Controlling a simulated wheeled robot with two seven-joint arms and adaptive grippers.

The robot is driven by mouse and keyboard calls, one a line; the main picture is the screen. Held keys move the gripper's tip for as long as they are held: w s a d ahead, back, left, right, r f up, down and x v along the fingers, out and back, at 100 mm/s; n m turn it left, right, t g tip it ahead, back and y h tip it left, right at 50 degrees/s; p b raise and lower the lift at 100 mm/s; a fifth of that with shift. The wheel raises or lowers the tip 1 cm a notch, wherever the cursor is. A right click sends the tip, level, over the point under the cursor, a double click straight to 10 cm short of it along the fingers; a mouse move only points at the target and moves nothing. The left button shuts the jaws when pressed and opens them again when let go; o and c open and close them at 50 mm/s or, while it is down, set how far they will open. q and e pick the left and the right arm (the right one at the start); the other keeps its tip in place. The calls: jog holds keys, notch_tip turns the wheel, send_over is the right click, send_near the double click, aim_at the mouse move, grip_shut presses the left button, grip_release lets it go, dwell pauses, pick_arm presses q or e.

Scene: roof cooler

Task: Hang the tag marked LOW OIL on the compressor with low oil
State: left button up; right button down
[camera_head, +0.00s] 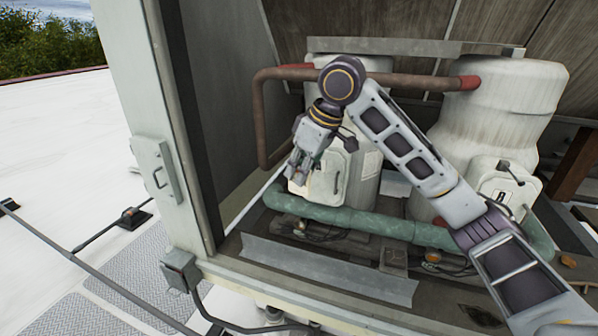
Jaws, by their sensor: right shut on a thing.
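Two pale, rounded compressors stand in the open cabinet. The left compressor (365,187) is partly covered by my right arm, and the right compressor (508,105) shows more fully. Each has a white box on its front, the left box (328,182) and the right box (497,183). My right gripper (294,173) is at the left edge of the left box, pointing down. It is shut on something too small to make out. I cannot read any LOW OIL tag or tell an oil level. My left gripper is out of view.
A green pipe (345,222) runs low in front of the compressors, and a brown pipe (263,115) bends at the left. The cabinet post (160,110) stands left of the gripper. A metal sill (320,272) lies in front. White roof is open at far left.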

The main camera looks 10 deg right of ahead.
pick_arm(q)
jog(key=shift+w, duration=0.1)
pick_arm(e)
jog(key=w+d, duration=0.2)
jog(key=shift+w+f, duration=0.1)
jog(key=shift+w, duration=0.3)
dwell(0.3)
jog(key=shift+w+d, duration=0.1)
